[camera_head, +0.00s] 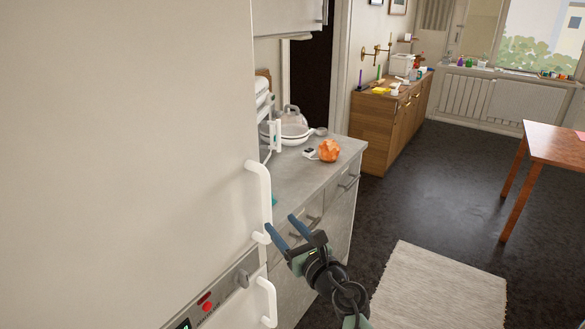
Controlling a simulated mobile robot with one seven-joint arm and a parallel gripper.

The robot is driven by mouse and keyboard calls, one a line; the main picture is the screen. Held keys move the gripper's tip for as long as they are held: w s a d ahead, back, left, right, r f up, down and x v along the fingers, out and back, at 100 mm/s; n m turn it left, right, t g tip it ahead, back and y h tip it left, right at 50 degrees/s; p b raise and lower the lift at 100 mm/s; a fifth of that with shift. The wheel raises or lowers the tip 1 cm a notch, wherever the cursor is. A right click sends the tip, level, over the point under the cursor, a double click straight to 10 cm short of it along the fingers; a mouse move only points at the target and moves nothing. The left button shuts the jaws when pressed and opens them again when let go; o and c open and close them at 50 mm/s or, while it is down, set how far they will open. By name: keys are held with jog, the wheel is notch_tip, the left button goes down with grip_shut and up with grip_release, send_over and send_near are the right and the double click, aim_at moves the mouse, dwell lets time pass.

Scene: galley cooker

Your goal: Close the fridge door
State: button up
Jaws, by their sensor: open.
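The white fridge door (130,130) fills the left of the head view. Its white bar handle (264,195) runs upright near the door's right edge. Below it are a grey control strip (222,292) with a red button and a second white handle (268,302). I cannot tell how far the door stands from its frame; its hinge side is out of view. My gripper (280,222) is open and empty, its two blue fingers pointing up and left. It appears just right of the upper handle's lower end; contact cannot be told.
A grey counter (290,165) with drawers stands right of the fridge, holding bowls and an orange object (329,150). A wooden sideboard (385,125) is farther back. A wooden table (556,145) stands at the right. A pale rug (440,290) lies on open dark floor.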

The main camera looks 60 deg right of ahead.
jog(key=shift+v, duration=1.85)
jog(key=shift+w, duration=0.1)
jog(key=w+a+r+m+t+h, duration=0.1)
jog(key=w+a+r+m+t, duration=0.15)
jog(key=a+r+m, duration=0.6)
jog(key=w+a+r+m+t+h, duration=0.1)
jog(key=a+r+t+h, duration=0.15)
jog(key=r, duration=1.05)
jog(key=w+a+r+m+t, duration=0.1)
jog(key=a+r+m+t, duration=0.2)
jog(key=a+r+m, duration=0.5)
jog(key=s+a+r+m+t+y, duration=0.1)
jog(key=s+a+r+m+y, duration=0.2)
jog(key=a, duration=0.5)
jog(key=s+a+r+m+t+y, duration=0.1)
jog(key=s+a+r+m+y, duration=0.2)
jog(key=a+r+m, duration=0.3)
jog(key=s+a+r+m+t+y, duration=0.1)
jog(key=s+a+r+m+y, duration=0.2)
jog(key=a+r, duration=0.5)
jog(key=a+m+y, duration=0.1)
jog(key=a+y, duration=0.1)
jog(key=a, duration=0.1)
jog(key=shift+a+r+m, duration=0.2)
jog(key=shift+a+m, duration=0.05)
jog(key=shift+m, duration=0.1)
